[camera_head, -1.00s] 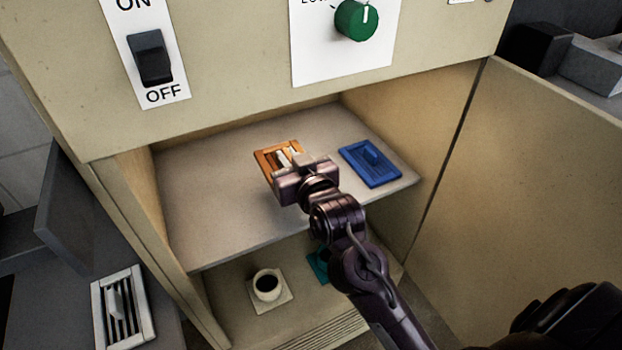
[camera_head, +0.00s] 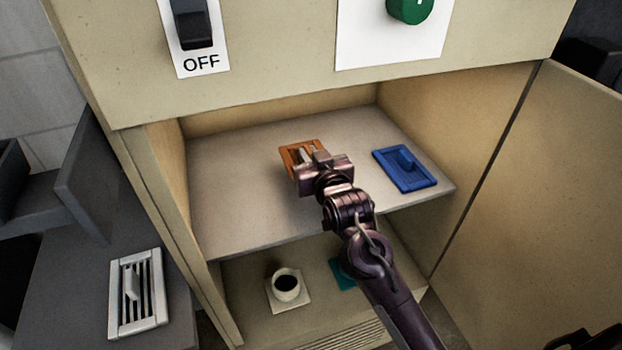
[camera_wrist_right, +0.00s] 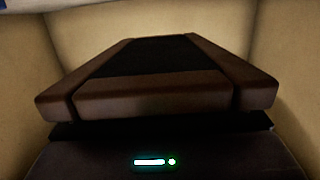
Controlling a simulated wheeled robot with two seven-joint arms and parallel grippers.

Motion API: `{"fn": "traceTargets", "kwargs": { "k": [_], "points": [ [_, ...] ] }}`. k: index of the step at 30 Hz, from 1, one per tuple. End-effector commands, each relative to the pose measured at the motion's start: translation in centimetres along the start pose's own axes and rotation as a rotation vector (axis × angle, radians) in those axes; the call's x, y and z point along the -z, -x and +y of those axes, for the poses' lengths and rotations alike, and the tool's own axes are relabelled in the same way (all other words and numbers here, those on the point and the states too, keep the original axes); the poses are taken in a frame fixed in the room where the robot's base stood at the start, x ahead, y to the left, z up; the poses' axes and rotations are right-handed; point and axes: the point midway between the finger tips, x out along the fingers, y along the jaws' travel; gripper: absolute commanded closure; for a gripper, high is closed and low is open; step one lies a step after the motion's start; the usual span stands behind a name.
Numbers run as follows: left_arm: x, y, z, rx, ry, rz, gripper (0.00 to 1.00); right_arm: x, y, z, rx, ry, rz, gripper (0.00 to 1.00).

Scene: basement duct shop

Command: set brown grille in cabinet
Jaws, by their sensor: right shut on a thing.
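The orange-brown grille (camera_head: 290,160) is inside the open cabinet (camera_head: 355,240), over the left-middle part of its upper shelf. It looks flat on the shelf or very close above it; I cannot tell which. My right gripper (camera_head: 314,160) reaches in from the lower right and is shut on the grille, covering its near right part. The right wrist view shows mostly the dark gripper body (camera_wrist_right: 160,95) between the cabinet's tan walls; the grille cannot be made out there. My left gripper is not in view.
A blue grille (camera_head: 404,168) lies on the same shelf to the right. A white grille (camera_head: 137,290) lies on the grey surface at left. The shelf's left part is clear.

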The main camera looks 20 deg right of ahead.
Motion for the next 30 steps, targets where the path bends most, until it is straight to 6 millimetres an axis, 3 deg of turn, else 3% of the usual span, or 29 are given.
{"fn": "traceTargets", "kwargs": {
  "k": [3,8,15,28,29,30],
  "points": [
    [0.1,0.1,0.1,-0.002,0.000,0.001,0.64,-2.0,-0.3,0.0,0.000,0.001,0.000,1.00],
    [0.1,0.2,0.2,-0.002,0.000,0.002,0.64,-3.2,-0.5,0.0,0.000,0.000,0.002,1.00],
    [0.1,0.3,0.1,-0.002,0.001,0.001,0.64,-6.5,-1.0,0.0,0.000,0.000,0.001,1.00],
    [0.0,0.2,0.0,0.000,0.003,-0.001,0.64,-7.4,-1.1,0.0,0.000,0.000,0.003,1.00],
    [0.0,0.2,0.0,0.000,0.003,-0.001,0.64,-7.5,-1.1,0.0,0.000,0.000,0.002,0.87],
    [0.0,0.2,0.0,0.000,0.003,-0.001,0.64,-7.4,-1.1,0.0,0.000,0.000,0.002,0.82]
  ]
}}
